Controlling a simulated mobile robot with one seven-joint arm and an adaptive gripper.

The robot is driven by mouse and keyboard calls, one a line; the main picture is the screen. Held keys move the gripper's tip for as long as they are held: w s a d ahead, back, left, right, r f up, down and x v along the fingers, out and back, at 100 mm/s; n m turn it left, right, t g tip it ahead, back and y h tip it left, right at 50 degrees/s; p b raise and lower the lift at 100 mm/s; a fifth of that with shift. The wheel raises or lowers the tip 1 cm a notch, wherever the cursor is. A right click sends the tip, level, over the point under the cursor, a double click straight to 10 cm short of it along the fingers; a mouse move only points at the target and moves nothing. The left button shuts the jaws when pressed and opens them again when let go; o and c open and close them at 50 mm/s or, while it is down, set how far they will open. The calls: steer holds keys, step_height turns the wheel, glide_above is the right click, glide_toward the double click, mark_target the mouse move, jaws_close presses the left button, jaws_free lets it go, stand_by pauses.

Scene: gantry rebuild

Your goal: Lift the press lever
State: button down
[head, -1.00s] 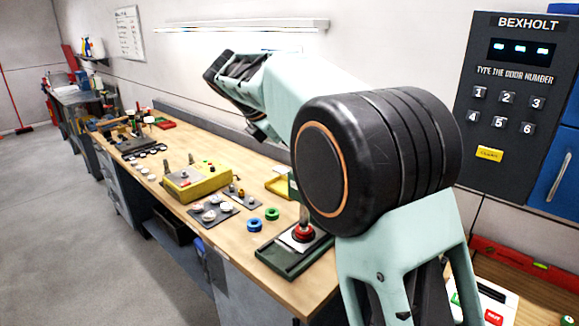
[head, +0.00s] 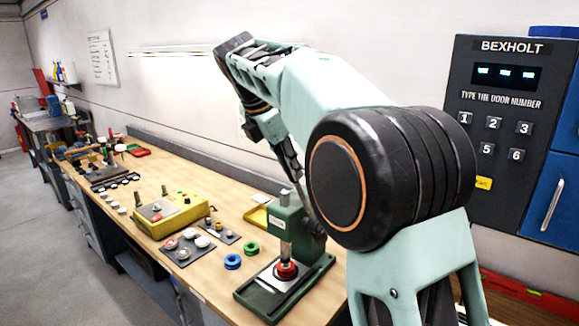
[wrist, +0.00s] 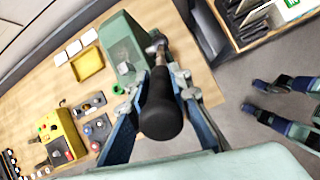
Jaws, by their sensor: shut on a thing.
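The green press (head: 288,222) stands on its dark green base near the bench's front right. A red round part (head: 286,268) sits under its ram. In the wrist view the press body (wrist: 122,50) is at the upper middle. The press lever (wrist: 161,85) points toward the wrist camera, with its black grip (wrist: 160,120) between my fingers. My gripper (wrist: 158,88) is shut on the lever, one blue finger on each side. In the head view my gripper (head: 291,168) reaches down beside the press top; the lever there is mostly hidden by my arm.
Blue (head: 233,261) and green (head: 251,248) rings lie left of the press. A yellow control box (head: 170,215) and a yellow tray (head: 256,218) are farther along the bench (head: 215,280). A keypad panel (head: 500,130) is on the right wall.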

steer(key=shift+w+d+r, duration=0.1)
steer(key=shift+w+r, duration=0.05)
steer(key=shift+r, duration=0.05)
steer(key=c, duration=1.8)
jaws_free()
steer(key=shift+f, duration=0.1)
steer(key=shift+o, duration=0.2)
steer(key=v, duration=1.2)
